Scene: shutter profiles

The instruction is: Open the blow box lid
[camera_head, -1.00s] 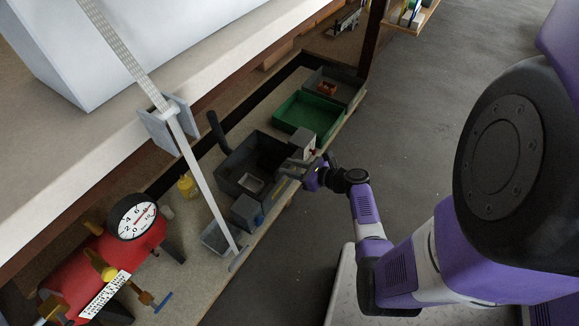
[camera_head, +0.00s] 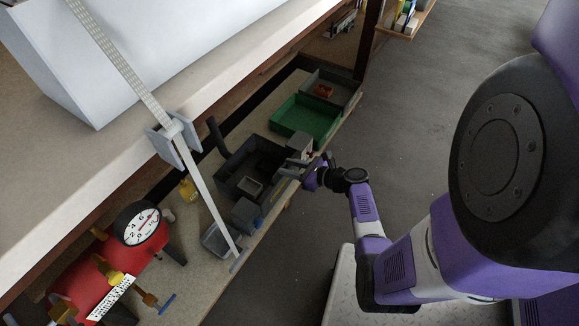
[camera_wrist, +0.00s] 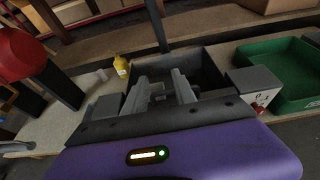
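The blow box (camera_head: 227,171) is a dark grey box on the narrow shelf below the worktop. Its top shows a dark hollow with a small grey rectangular frame inside; I cannot make out a separate lid. It also shows in the wrist view (camera_wrist: 210,65), beyond my fingers. My gripper (camera_head: 289,172) is at the box's front right side, reaching in from the aisle. In the wrist view, its two grey fingers (camera_wrist: 160,80) stand apart, pointing over the box. A small grey part shows between them; I cannot tell whether they touch it.
A grey block with a red knob (camera_wrist: 253,82) stands right of the box, then a green bin (camera_head: 306,118). A smaller grey block (camera_head: 244,213) stands left. A black upright tube (camera_head: 216,134) rises behind. A red tank with a gauge (camera_head: 139,226) lies further left. The aisle floor is clear.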

